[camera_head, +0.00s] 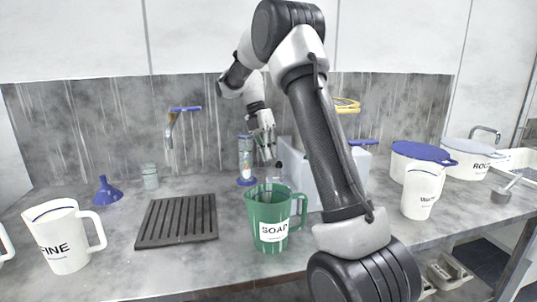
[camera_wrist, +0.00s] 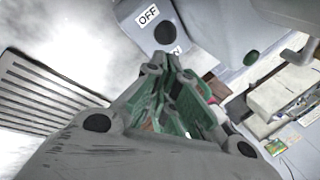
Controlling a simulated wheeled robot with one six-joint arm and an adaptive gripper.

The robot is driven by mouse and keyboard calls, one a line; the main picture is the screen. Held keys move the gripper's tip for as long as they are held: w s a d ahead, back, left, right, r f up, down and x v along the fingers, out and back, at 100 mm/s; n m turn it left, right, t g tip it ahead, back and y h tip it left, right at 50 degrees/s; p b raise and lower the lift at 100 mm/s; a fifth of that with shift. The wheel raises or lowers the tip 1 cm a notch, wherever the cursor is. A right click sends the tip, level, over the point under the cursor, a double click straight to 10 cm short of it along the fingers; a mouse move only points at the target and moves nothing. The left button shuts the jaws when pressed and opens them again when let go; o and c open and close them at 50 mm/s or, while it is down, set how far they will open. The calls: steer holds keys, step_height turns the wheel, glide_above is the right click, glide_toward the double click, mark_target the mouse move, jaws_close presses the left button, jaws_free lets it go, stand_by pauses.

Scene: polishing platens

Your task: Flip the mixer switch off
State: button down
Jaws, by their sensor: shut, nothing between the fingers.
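The mixer is a light blue-grey box (camera_head: 300,180) behind the green jug, partly hidden by my arm. In the wrist view, its pale panel (camera_wrist: 200,18) carries a white OFF label (camera_wrist: 148,16). A dark round part, apparently the switch (camera_wrist: 165,33), sits just beside that label. A second label below it is mostly hidden by my fingers, and the switch's position cannot be told. My gripper (camera_head: 267,157) is shut and empty, pointing down beside the mixer's left side. In the wrist view, its fingertips (camera_wrist: 165,60) are close to the switch; contact cannot be told.
A green SOAP jug (camera_head: 270,232) stands below my gripper at the front. A dark slatted rack (camera_head: 177,220) lies left of it. A clear bottle (camera_head: 246,160) stands behind, left of my gripper. White jugs (camera_head: 68,240) stand at left and right (camera_head: 421,190).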

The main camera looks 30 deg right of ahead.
steer(key=w+a+r, duration=0.3)
steer(key=w+r, duration=0.3)
steer(key=r, duration=0.3)
steer(key=shift+a, duration=0.35)
steer(key=shift+w, duration=0.1)
